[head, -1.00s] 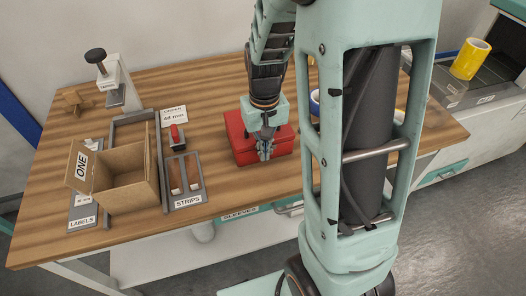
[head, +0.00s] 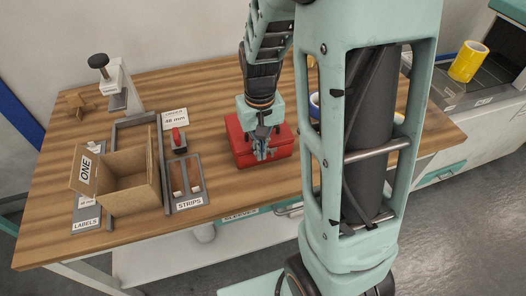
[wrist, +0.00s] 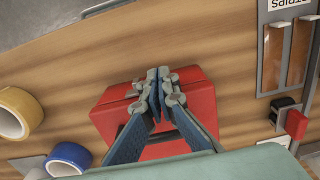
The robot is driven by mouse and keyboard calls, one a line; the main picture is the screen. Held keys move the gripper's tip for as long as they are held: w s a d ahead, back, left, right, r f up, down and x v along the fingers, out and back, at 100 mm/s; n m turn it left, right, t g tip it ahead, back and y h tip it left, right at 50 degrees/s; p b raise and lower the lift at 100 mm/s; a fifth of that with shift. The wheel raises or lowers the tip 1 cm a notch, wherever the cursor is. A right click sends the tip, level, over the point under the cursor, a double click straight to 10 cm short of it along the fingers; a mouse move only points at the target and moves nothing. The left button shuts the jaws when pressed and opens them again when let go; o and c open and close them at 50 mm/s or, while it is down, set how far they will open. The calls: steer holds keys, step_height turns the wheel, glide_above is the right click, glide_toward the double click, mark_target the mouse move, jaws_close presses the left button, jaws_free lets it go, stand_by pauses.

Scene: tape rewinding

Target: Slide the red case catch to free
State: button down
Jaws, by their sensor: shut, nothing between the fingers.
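The red case (head: 240,147) sits closed on the wooden bench, near its front edge. In the wrist view the red case (wrist: 199,98) lies under my gripper, with a dark bar or handle partly showing behind the fingers. My gripper (head: 262,155) is shut at the front part of the case. In the wrist view the closed fingertips of my gripper (wrist: 157,72) are over the case's edge, with nothing between them. I cannot tell whether they touch the case. The catch is not distinguishable; my fingers hide part of that side.
Left of the case are a strips tray (head: 188,203), a red-handled tool (head: 177,138) and an open cardboard box (head: 120,180). A yellow tape roll (wrist: 18,112) and a blue roll (wrist: 68,158) are on the case's other side. Bare wood lies in front.

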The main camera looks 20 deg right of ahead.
step_height(320, 180, up, 7)
steer(key=p, duration=0.5)
stand_by(0.5)
